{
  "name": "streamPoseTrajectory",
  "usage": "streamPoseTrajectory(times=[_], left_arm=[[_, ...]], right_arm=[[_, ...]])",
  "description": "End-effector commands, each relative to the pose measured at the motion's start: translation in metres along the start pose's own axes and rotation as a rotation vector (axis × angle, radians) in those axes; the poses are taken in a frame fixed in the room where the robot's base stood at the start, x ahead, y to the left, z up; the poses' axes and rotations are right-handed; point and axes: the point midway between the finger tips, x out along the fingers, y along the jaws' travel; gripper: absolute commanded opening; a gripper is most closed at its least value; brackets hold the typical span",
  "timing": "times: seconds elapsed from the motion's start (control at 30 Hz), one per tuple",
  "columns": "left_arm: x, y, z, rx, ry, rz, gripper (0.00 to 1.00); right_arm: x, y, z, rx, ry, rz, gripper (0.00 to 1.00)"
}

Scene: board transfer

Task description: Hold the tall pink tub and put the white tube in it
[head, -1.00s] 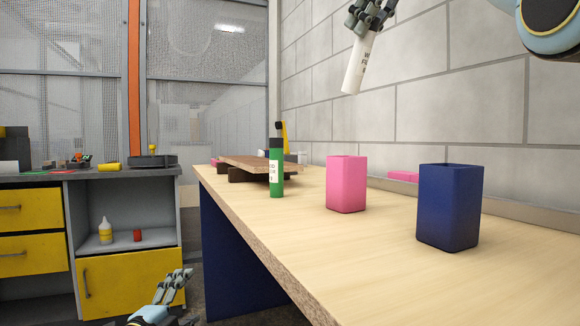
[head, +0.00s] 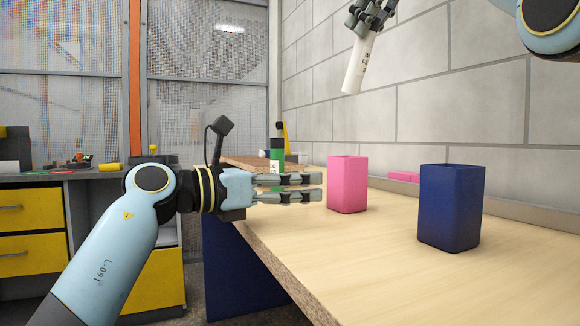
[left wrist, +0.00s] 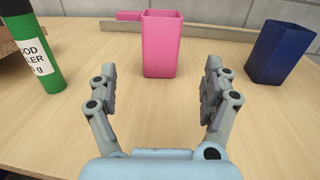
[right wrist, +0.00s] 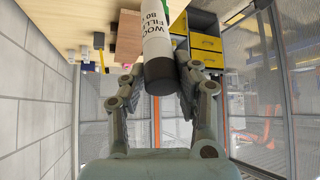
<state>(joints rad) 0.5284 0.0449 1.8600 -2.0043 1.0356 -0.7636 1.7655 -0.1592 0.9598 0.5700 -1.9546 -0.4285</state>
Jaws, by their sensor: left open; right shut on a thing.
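The tall pink tub (head: 347,185) stands upright on the table, and it also shows in the left wrist view (left wrist: 161,50). My left gripper (head: 322,187) is open beside the tub, its fingertips pointing at it. In the left wrist view the tub stands ahead, between the two open fingers (left wrist: 158,85) and beyond their tips. My right gripper (head: 365,28) is shut on the white tube (head: 356,68) and holds it high above the table, tilted, with its lower end free. The tube's dark end (right wrist: 161,72) shows between the fingers in the right wrist view.
A dark blue tub (head: 449,208) stands to the right of the pink one. A green tube (head: 277,155) stands farther back, partly behind my left gripper, near a brown board (head: 245,163). A pink block (head: 404,177) lies by the wall. The front of the table (head: 370,275) is clear.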

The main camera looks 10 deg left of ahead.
Motion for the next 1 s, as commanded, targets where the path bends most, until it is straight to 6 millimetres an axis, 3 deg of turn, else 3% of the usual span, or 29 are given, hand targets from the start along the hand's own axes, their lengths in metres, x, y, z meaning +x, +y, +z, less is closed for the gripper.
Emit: streamPoseTrajectory(times=[0.6, 1.0], left_arm=[[0.103, 0.0, -0.001, -0.002, 0.002, -0.001, 0.83], [0.117, 0.0, -0.001, 0.0, 0.003, 0.0, 0.83]], right_arm=[[0.0, 0.0, 0.0, 0.0, 0.001, 0.001, 0.0], [0.0, 0.0, 0.0, 0.0, 0.0, 0.001, 0.0]])
